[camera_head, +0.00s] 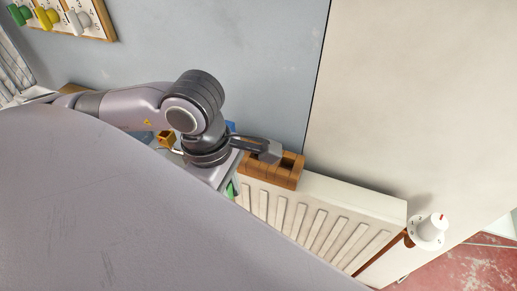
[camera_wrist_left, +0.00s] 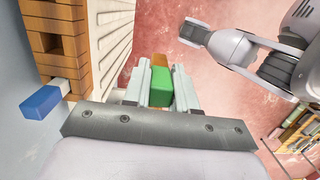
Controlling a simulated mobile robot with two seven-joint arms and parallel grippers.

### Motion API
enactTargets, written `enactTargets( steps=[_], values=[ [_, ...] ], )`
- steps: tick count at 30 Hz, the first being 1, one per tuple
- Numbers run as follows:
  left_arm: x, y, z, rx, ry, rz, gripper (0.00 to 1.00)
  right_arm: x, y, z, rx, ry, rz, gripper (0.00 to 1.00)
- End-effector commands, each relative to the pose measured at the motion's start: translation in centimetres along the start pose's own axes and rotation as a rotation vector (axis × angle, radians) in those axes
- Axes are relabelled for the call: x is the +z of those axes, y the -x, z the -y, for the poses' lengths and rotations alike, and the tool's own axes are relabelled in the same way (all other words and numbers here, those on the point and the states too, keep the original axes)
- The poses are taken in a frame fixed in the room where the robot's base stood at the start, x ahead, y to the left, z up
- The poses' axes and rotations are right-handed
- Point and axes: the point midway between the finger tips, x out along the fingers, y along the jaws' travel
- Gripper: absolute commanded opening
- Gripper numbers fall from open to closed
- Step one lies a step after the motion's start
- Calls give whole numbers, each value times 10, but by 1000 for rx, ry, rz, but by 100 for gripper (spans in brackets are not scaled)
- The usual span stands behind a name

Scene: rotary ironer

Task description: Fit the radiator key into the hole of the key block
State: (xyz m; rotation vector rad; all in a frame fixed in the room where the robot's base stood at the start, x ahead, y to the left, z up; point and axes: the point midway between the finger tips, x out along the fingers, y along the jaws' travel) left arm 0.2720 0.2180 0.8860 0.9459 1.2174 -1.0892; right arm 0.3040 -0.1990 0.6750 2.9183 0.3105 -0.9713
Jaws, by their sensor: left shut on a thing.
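My left gripper (camera_wrist_left: 160,88) is shut on a green piece with an orange part beyond it, which I take to be the radiator key (camera_wrist_left: 160,92). In the head view the gripper hand hides most of it; only a green edge (camera_head: 231,189) shows. The key block (camera_head: 268,174) is brown wood with square holes and sits on top of the radiator. In the wrist view the key block (camera_wrist_left: 72,45) is at upper left, apart from the held piece. A blue piece (camera_wrist_left: 40,102) with a pale shaft sticks out from the block's side. My right gripper cannot be made out.
The white ribbed radiator (camera_head: 310,222) stands against the wall, with a white valve knob (camera_head: 430,228) at its right end. A board with green, yellow and white knobs (camera_head: 75,22) hangs at upper left. Part of another grey arm shows in the wrist view.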

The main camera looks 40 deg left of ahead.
Motion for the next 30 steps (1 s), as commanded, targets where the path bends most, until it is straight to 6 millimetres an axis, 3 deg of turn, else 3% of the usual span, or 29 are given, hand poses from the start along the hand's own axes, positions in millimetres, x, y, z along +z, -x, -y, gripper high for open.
enactTargets(
  steps=[1,5,7,12,24,30],
  values=[
    [-1,-6,-2,7,-4,3,0,12,-9,0,-2,-1,1,43],
    [-2,-6,-3,9,-13,-2,0,26,-20,1,-5,-2,3,43],
    [-1,3,-16,4,-6,-3,0,18,-14,2,-7,-1,7,43],
    [-1,4,-52,3,-7,-3,0,9,-9,2,-6,3,-6,43],
    [-1,4,-129,3,-9,-2,0,4,-4,-5,9,12,-12,43],
    [-1,3,-152,3,-10,-3,0,8,-3,-5,10,14,0,43]
  ],
)
